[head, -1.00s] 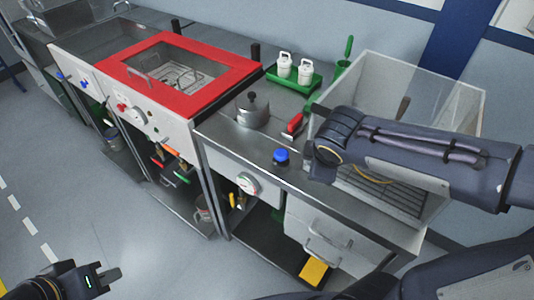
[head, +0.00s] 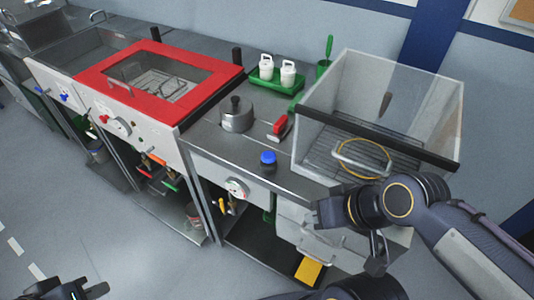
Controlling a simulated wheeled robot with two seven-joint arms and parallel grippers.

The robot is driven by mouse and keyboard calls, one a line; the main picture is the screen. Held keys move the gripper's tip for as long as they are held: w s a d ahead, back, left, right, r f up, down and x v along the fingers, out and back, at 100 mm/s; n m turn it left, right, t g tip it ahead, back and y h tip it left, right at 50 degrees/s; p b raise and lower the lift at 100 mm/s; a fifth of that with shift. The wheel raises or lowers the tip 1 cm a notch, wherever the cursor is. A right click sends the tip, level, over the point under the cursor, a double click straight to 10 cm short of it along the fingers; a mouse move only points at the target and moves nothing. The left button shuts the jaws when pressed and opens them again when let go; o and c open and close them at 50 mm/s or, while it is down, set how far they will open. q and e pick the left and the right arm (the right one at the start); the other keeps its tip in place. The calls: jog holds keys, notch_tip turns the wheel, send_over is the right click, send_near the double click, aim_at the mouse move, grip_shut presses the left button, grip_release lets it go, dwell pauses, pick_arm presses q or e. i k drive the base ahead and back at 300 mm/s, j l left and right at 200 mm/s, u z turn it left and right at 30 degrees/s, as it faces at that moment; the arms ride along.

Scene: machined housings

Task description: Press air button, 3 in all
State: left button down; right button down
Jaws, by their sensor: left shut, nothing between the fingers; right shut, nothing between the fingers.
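A blue domed button (head: 268,157) on a dark base stands on the steel counter, near its front edge. I take it to be the air button. My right gripper (head: 322,212) is to the right of the button and nearer the camera, in front of the clear box. It is shut and empty, apart from the button. My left gripper (head: 97,291) is at the bottom left edge over the floor, far from the button, shut and empty. Most of my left arm is out of view.
A clear-walled box (head: 330,115) stands right of the button. A red-handled item (head: 280,127) and a steel pot (head: 237,115) are behind it. A round gauge (head: 236,188) is on the front panel. A red-framed lid (head: 90,80) is further left. Floor at left is clear.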

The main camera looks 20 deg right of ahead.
aim_at(268, 158)
jog(key=i+j, duration=0.7)
jog(key=j+z, duration=0.1)
jog(key=z, duration=1.65)
